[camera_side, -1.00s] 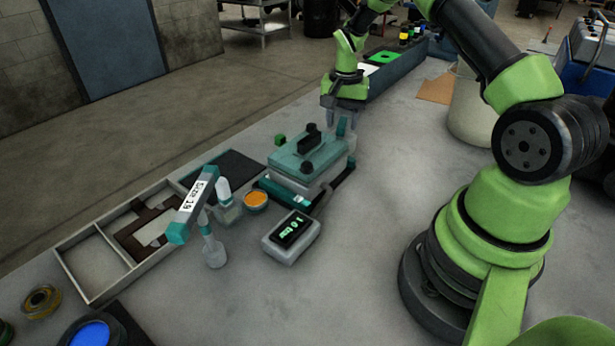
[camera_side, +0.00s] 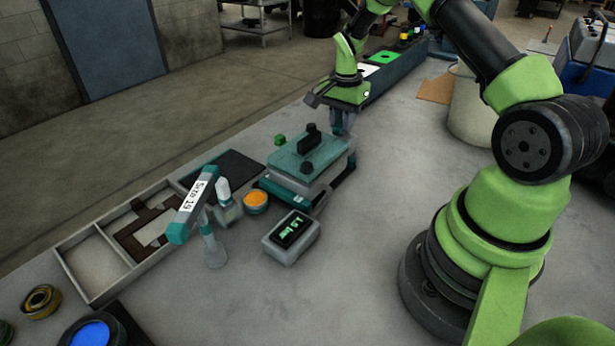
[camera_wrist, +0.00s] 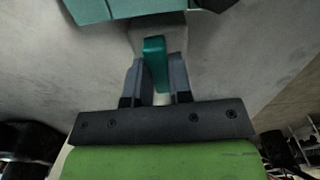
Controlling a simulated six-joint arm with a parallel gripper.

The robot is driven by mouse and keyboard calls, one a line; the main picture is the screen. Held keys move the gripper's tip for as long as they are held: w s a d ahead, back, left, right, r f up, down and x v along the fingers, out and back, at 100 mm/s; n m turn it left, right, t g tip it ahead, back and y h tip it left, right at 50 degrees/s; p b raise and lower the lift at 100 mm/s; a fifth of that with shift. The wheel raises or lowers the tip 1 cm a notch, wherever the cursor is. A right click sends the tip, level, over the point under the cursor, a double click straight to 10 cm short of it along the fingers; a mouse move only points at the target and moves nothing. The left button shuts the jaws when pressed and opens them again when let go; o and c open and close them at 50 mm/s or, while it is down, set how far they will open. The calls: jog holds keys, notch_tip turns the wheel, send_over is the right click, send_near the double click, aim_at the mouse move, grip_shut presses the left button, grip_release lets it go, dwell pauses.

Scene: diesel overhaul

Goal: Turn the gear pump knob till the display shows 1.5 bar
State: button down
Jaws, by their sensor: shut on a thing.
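The gear pump (camera_side: 308,158) is a teal-topped box with black fittings, standing mid-bench in the side view. Its teal edge also shows at the top of the wrist view (camera_wrist: 120,8). The knob (camera_wrist: 155,62) is a teal bar at the pump's far end. My gripper (camera_wrist: 156,75) is shut on it, one grey finger on each side. In the side view my gripper (camera_side: 343,128) points down behind the pump, and the knob is mostly hidden. The display (camera_side: 292,230) is a grey box with a dark screen and lit green figures, too small to read surely.
A divided tray (camera_side: 95,268) lies further left. A pale bin (camera_side: 474,110) stands behind right. The bench right of the display is clear.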

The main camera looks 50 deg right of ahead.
dwell(0.3)
jog(key=m, duration=0.3)
jog(key=shift+m, duration=0.9)
jog(key=m, duration=0.2)
jog(key=shift+m, duration=0.4)
jog(key=c, duration=1)
grip_release()
jog(key=shift+c, duration=0.2)
jog(key=shift+r, duration=2.75)
